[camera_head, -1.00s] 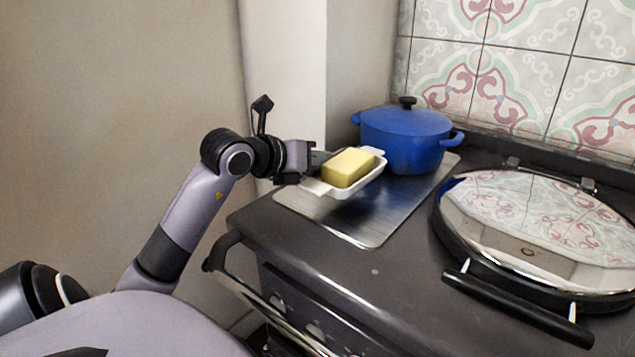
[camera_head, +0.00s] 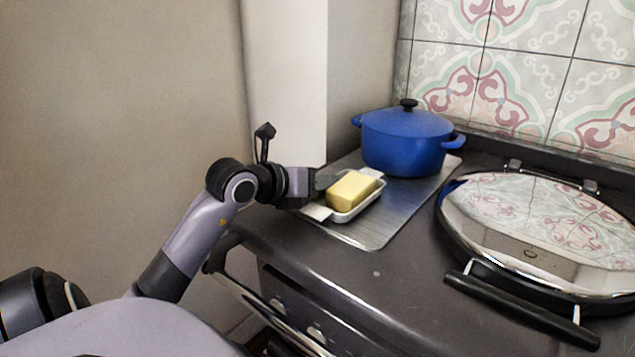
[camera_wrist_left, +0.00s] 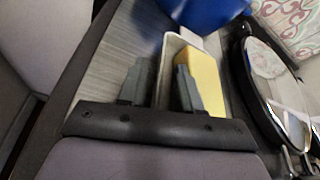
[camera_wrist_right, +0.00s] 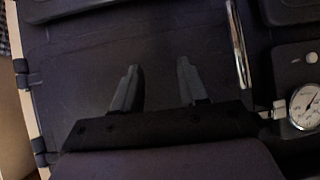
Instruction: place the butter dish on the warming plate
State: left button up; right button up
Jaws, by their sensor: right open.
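The butter dish (camera_head: 347,213), white with a yellow block of butter (camera_head: 352,190) on it, is at the front left part of the metal warming plate (camera_head: 374,236). It looks level and seems to rest on the plate. My left gripper (camera_head: 326,180) is at the dish's left side. In the left wrist view, the fingers of my left gripper (camera_wrist_left: 160,85) are apart, with the white dish wall (camera_wrist_left: 168,53) between them; whether they press on it is unclear. In the right wrist view, my right gripper (camera_wrist_right: 157,85) is open and empty.
A blue lidded pot (camera_head: 405,145) stands on the back of the plate, behind the dish. A round chrome stove lid (camera_head: 540,225) with a black handle is to the right. The dark stove top (camera_head: 400,280) in front is clear. A wall is at the left.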

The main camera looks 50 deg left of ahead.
pick_arm(q)
jog(key=shift+r, duration=0.1)
jog(key=v, duration=1)
jog(key=shift+v, duration=0.95)
